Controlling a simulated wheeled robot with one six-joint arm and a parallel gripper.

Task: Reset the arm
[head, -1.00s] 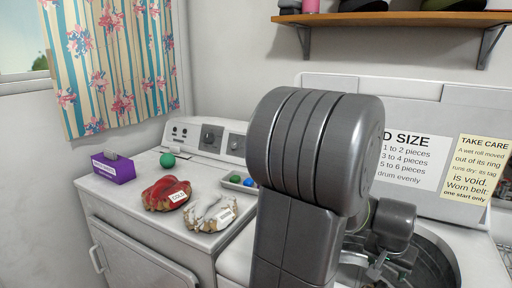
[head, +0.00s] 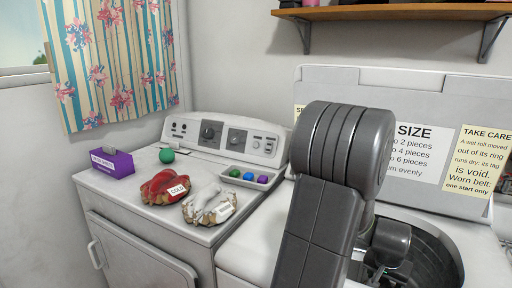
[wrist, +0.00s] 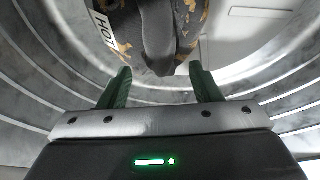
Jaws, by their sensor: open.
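My gripper (wrist: 160,72) is open in the wrist view, its two green fingers apart with nothing clearly held between them. It is inside the ribbed metal tub (wrist: 40,95). A dark bundle with orange-brown patches (wrist: 190,18) and a white "HOT" tag (wrist: 103,27) lies beyond the fingertips; whether they touch it I cannot tell.
A dryer top at left holds a red "COLD" bundle (head: 165,188), a whitish bundle (head: 209,203), a purple box (head: 112,163), a green ball (head: 167,155) and a tray (head: 250,184) with small coloured pieces. The raised lid (head: 400,92) and a wall shelf (head: 400,16) stand behind the arm.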

